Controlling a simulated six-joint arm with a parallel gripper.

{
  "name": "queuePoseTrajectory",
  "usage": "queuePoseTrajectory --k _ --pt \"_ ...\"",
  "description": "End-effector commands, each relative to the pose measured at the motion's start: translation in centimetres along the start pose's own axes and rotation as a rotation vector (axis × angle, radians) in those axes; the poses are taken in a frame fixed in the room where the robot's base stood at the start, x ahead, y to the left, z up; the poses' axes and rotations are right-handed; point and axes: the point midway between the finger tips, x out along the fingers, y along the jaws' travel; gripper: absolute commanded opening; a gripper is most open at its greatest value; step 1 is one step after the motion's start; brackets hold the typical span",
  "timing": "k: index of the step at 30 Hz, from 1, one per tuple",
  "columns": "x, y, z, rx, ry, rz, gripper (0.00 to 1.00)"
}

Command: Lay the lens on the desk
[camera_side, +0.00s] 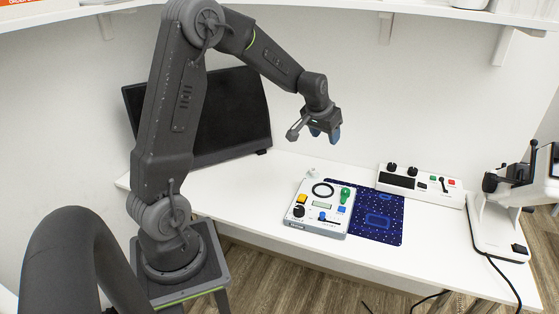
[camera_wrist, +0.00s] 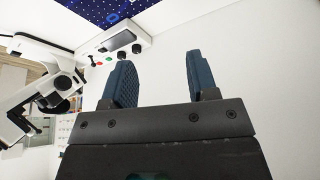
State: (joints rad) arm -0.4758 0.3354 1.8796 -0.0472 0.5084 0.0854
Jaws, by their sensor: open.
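The white desk (camera_side: 262,182) runs along the wall in the side view. A black ring (camera_side: 322,183) lies on a white control panel (camera_side: 316,231) on the desk; it may be the lens, but I cannot tell for sure. My gripper (camera_side: 324,135) hangs in the air above the desk, behind and above the panel, well clear of it. In the wrist view my gripper (camera_wrist: 158,76) has its two blue fingers wide apart with nothing between them.
A dark blue patterned mat (camera_side: 390,228) lies right of the panel. A second white box with knobs (camera_side: 448,193) stands behind it, and a white instrument (camera_side: 496,225) stands at the right. A black monitor (camera_side: 232,118) is at the back left. Desk left of the panel is bare.

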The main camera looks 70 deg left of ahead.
Motion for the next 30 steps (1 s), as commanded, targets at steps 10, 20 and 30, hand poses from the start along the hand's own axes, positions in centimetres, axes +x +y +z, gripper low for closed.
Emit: queuePoseTrajectory --k 10,20,30 --pt "-15.9 9.0 11.0 0.216 0.044 0.101 0.54" --pt "-21.8 10.2 22.4 0.362 0.068 0.174 0.54" --pt "-22.2 10.0 24.4 0.385 0.069 0.185 0.54"
